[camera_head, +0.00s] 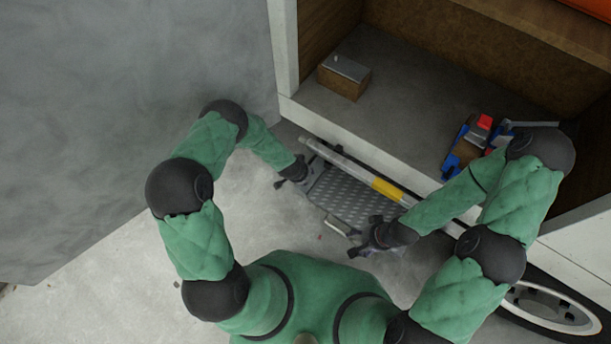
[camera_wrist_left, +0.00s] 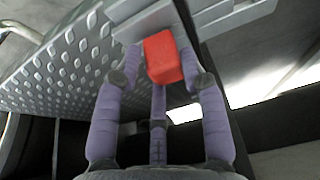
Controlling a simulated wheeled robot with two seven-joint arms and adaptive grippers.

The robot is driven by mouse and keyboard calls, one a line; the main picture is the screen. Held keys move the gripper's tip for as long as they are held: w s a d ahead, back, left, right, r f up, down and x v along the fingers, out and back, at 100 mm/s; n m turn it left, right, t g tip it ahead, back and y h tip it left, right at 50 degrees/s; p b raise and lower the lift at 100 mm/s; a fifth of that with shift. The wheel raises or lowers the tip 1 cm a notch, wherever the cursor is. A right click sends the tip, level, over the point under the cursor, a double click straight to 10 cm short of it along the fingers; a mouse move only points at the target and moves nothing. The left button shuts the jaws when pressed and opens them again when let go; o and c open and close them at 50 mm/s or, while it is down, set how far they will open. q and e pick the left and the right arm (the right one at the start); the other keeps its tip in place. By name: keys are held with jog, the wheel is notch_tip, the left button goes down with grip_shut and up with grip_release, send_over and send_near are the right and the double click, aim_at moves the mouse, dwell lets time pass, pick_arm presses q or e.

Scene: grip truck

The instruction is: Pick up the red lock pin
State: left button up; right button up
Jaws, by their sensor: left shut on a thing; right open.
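The red lock pin (camera_wrist_left: 163,57) shows in the left wrist view as a small red block against grey metal bars at the edge of the tread plate (camera_wrist_left: 66,62). My left gripper (camera_wrist_left: 160,78) has its purple-grey fingers closed around the pin. In the head view my left gripper (camera_head: 290,182) is at the left end of the tread plate (camera_head: 345,197), and the pin cannot be made out there. My right gripper (camera_head: 366,240) is open and empty near the plate's front right edge, close to a metal handle (camera_head: 338,228).
A silver bar (camera_head: 335,158) with a yellow section runs along the truck bed (camera_head: 375,150). A brown box with a metal top (camera_head: 345,76) and blue and red tools (camera_head: 468,142) lie in the bed. A wheel (camera_head: 548,308) is at the lower right. Concrete floor (camera_head: 110,300) is open at left.

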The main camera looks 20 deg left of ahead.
pick_arm(q)
jog(key=r+p, duration=0.1)
jog(key=r, duration=0.2)
jog(key=r+p, duration=0.1)
jog(key=r, duration=0.2)
jog(key=shift+w+a+r+p, duration=0.15)
jog(key=shift+a+r+p, duration=0.05)
jog(key=shift+r+p, duration=0.2)
jog(key=s+a+p, duration=0.1)
jog(key=s+a, duration=0.2)
jog(key=s, duration=0.5)
jog(key=s+a, duration=0.3)
jog(key=s, duration=0.6)
jog(key=shift+r+p, duration=2.45)
jog(key=shift+r, duration=0.2)
